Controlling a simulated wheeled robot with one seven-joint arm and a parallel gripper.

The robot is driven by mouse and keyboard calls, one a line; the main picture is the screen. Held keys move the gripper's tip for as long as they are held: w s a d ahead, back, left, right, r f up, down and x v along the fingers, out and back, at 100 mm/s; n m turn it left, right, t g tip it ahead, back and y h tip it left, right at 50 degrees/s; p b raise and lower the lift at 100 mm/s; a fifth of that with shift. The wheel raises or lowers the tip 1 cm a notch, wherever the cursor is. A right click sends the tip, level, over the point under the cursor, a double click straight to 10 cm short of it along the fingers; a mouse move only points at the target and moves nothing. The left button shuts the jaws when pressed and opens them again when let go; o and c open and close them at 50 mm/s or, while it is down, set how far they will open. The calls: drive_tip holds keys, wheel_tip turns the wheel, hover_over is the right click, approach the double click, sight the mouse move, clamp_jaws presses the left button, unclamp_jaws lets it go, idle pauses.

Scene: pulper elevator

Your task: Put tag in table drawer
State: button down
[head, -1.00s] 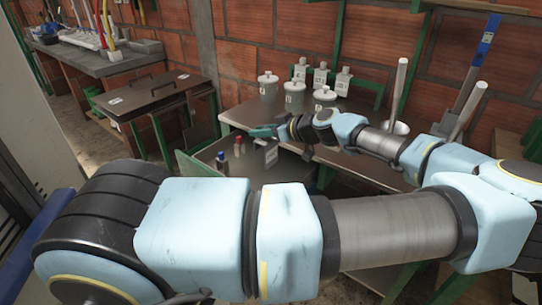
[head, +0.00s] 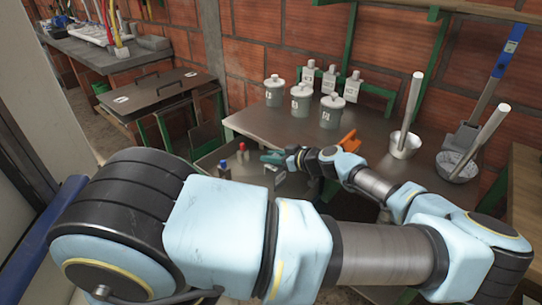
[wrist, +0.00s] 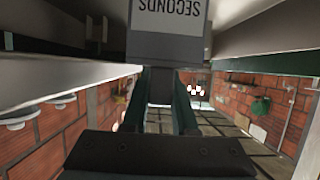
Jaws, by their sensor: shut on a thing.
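My gripper (head: 273,159) is shut on the tag, a flat grey piece with a white label. In the wrist view the tag (wrist: 168,40) reads "SECONDS" upside down and sits between the two green fingers. In the head view only a small grey part of the tag (head: 279,173) shows under my gripper. The table drawer (head: 208,160) is pulled out at the table's front left. My gripper is over the drawer's right part, low by the tabletop edge. My arm hides the drawer's front; whether the tag touches the drawer floor cannot be told.
A blue-capped bottle (head: 224,170) and a red-capped bottle (head: 241,151) stand in the drawer, left of my gripper. The table (head: 262,122) holds lidded pots (head: 301,103), white bottles (head: 331,78), an orange object (head: 348,142) and a metal cup (head: 404,145).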

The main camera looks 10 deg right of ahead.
drive_tip(key=shift+f, duration=0.35)
drive_tip(key=shift+f, duration=0.1)
drive_tip(key=c, duration=0.7)
unclamp_jaws()
drive_tip(key=shift+r, duration=0.2)
drive_tip(key=b+v, duration=0.3)
drive_tip(key=v, duration=0.9)
drive_tip(key=shift+b, duration=0.4)
